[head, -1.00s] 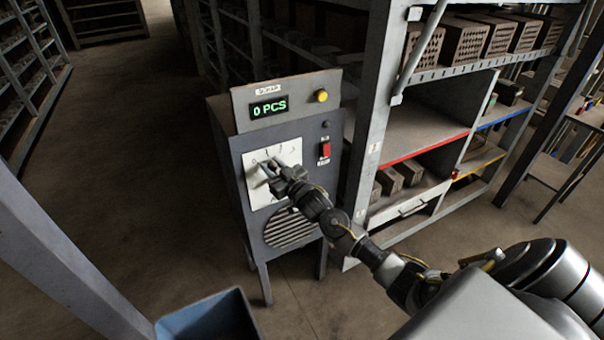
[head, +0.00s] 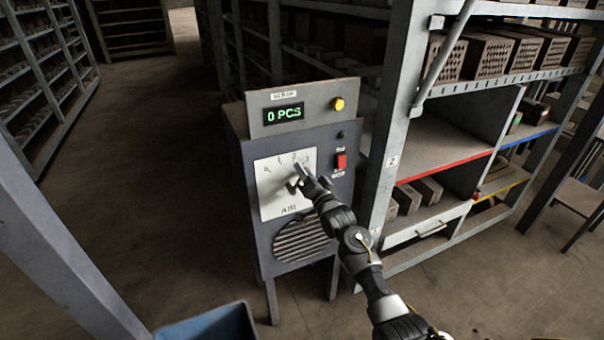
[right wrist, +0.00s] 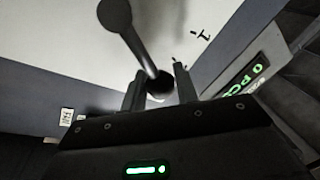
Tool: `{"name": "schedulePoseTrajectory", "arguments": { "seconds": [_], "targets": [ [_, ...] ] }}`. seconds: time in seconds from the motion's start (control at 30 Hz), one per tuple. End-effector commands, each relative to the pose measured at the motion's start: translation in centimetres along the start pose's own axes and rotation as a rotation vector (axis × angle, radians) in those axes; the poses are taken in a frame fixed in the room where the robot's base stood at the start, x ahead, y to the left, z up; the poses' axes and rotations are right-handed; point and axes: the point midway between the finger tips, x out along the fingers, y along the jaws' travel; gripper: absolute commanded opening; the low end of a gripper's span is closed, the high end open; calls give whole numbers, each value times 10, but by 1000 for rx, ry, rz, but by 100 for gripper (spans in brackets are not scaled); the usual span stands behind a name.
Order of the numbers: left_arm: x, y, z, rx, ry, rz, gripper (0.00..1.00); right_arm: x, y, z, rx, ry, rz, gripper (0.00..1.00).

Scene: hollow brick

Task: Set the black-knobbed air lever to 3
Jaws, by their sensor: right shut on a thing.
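The air lever (right wrist: 142,50) is a dark rod on the white dial plate (head: 270,202) of the grey machine. Its round black knob (right wrist: 160,82) sits between the two fingers of my right gripper (right wrist: 160,92) in the right wrist view. My right gripper (head: 304,175) is shut on the knob in the head view and hides much of it. The lever points up and right, towards the right end of the scale. The small scale marks are hard to read, so I cannot tell the exact setting. My left gripper is not in view.
Above the dial are a green "0 PCS" display (head: 284,114) and a yellow button (head: 339,104). A red switch (head: 341,161) is right of the dial. A brick shelf (head: 440,150) stands close on the right. A blue bin (head: 205,325) is below. Floor on the left is clear.

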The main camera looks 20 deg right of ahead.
Motion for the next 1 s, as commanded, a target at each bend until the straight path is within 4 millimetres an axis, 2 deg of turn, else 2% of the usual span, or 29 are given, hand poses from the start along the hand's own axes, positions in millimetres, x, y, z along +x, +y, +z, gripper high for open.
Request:
{"name": "schedulePoseTrajectory", "arguments": {
  "seconds": [0.3,0.87,0.9,1.0],
  "targets": [
    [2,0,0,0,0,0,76,-3,9,0,126,21,13,0],
    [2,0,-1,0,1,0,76,-4,13,1,153,25,19,0],
    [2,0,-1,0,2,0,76,-4,13,1,153,25,20,33],
    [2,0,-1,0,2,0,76,-4,13,0,152,26,19,46]
  ]
}}
